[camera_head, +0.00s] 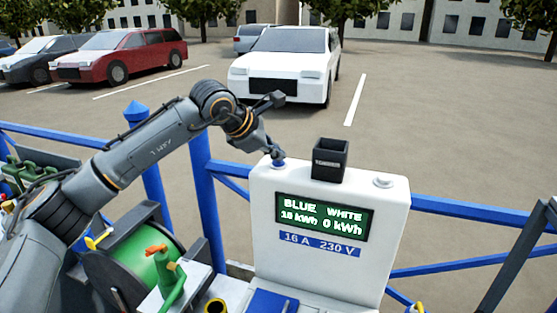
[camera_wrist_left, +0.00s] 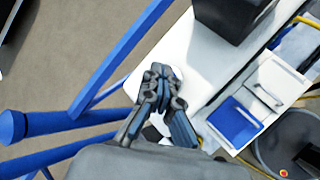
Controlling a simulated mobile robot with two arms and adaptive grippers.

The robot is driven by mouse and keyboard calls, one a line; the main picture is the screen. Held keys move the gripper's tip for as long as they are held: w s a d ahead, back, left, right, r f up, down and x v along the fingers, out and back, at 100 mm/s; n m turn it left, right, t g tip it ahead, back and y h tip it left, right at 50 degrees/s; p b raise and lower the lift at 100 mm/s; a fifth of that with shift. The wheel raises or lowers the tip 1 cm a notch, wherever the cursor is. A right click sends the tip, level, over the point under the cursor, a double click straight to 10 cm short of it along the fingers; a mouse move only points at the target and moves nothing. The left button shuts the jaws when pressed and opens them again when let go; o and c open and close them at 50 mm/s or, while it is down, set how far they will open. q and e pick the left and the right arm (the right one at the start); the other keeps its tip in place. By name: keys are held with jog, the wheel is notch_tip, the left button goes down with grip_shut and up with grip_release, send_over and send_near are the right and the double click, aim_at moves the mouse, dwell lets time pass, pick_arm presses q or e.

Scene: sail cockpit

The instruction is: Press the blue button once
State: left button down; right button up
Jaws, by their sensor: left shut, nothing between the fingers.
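A white power post (camera_head: 325,270) stands in front of me with a lit green display (camera_head: 322,217) reading BLUE and WHITE; the white figure is 0 kWh, and the blue one looks like 10 or 16 kWh. The blue button (camera_head: 278,163) is on the left of its top, and a white button (camera_head: 383,181) is on the right. My left gripper (camera_head: 274,151) is shut and empty, pointing down right at the blue button; I cannot tell whether it touches. In the left wrist view the shut fingertips (camera_wrist_left: 161,72) are over the white top and hide the button.
A dark open box (camera_head: 330,160) stands on the post between the buttons, and also shows in the left wrist view (camera_wrist_left: 232,14). Blue railings (camera_head: 205,185) run behind. A green hose reel (camera_head: 150,265) is at lower left. Parked cars are beyond.

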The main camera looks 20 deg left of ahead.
aim_at(276, 163)
pick_arm(q)
jog(key=shift+r+p, duration=0.5)
jog(key=shift+r, duration=0.4)
jog(key=shift+r+p, duration=1.6)
jog(key=shift+r, duration=0.95)
